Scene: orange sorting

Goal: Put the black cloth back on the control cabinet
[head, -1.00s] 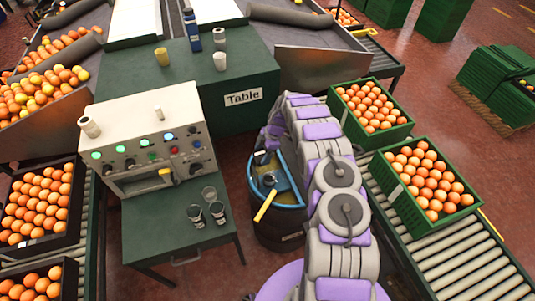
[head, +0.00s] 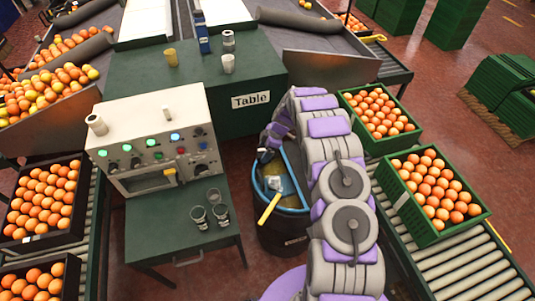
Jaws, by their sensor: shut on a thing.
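The control cabinet (head: 150,140) is a beige box with lit buttons and knobs, on a green stand at centre left. A white cup (head: 96,124) and a small tan cup (head: 167,112) stand on its top. My arm arches up and bends down left, so my gripper (head: 265,156) is small and partly hidden over the rim of a dark barrel (head: 283,225). It is shut on a small dark thing that may be the black cloth; its outline is unclear. No cloth shows on the cabinet top.
A yellow-handled tool (head: 269,208) rests at the barrel. Several clear glasses (head: 221,214) stand on the shelf before the cabinet. The green table (head: 215,97) behind holds cups and a blue carton (head: 202,38). Orange crates (head: 437,232) line the right conveyor.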

